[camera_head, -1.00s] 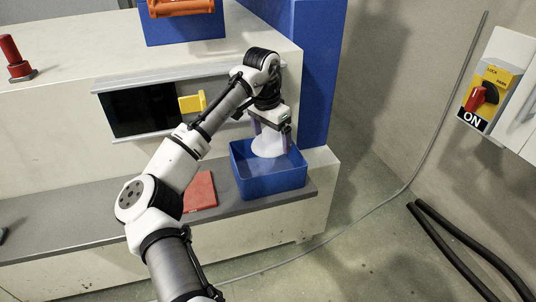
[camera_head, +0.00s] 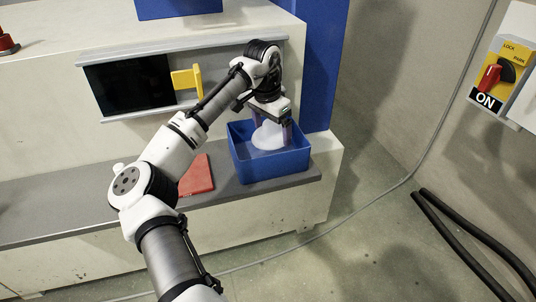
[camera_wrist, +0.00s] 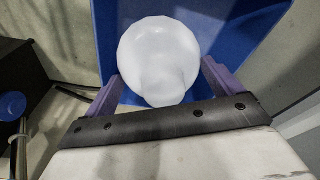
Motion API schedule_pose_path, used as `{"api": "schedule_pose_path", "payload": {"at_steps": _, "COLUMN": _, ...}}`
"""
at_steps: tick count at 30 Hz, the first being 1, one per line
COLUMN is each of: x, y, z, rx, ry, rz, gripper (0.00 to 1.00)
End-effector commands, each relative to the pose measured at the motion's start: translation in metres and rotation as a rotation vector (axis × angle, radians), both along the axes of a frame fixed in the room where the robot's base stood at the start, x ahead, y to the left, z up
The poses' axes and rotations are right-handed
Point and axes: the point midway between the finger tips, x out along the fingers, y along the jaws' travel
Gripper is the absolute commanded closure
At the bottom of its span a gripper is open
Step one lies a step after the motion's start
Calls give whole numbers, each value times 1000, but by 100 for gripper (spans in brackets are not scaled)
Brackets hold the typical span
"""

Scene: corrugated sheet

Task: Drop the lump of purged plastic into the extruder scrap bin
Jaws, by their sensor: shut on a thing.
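The lump of purged plastic (camera_head: 268,137) is white and rounded. It is between the purple fingers of my gripper (camera_head: 271,129), which is shut on it. The blue scrap bin (camera_head: 272,166) stands on the grey ledge, and the lump is inside its opening, around rim height. In the wrist view the lump (camera_wrist: 158,60) sits between the two fingertips, with the blue bin wall (camera_wrist: 240,35) behind it. I cannot tell whether the lump touches the bin floor.
A red flat item (camera_head: 197,176) lies on the grey ledge (camera_head: 100,205) left of the bin. A yellow handle (camera_head: 187,82) sticks out by a dark window behind my arm. A blue column (camera_head: 318,70) rises behind the bin. A red switch (camera_head: 489,77) is on the right wall.

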Motion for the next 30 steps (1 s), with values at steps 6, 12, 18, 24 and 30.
{"api": "schedule_pose_path", "payload": {"at_steps": 6, "x": 0, "y": 0, "z": 1, "rx": -1, "ry": -1, "rz": 0, "gripper": 6}}
{"api": "schedule_pose_path", "payload": {"at_steps": 12, "x": 0, "y": 0, "z": 1, "rx": 0, "ry": 0, "rz": 0, "gripper": 0}}
{"api": "schedule_pose_path", "payload": {"at_steps": 18, "x": -1, "y": 1, "z": 9, "rx": 0, "ry": -1, "rz": 0, "gripper": 0}}
{"api": "schedule_pose_path", "payload": {"at_steps": 24, "x": -4, "y": 4, "z": 46, "rx": -2, "ry": -4, "rz": 0, "gripper": 0}}
{"api": "schedule_pose_path", "payload": {"at_steps": 30, "x": -9, "y": 9, "z": 93, "rx": -1, "ry": -4, "rz": -1, "gripper": 0}}
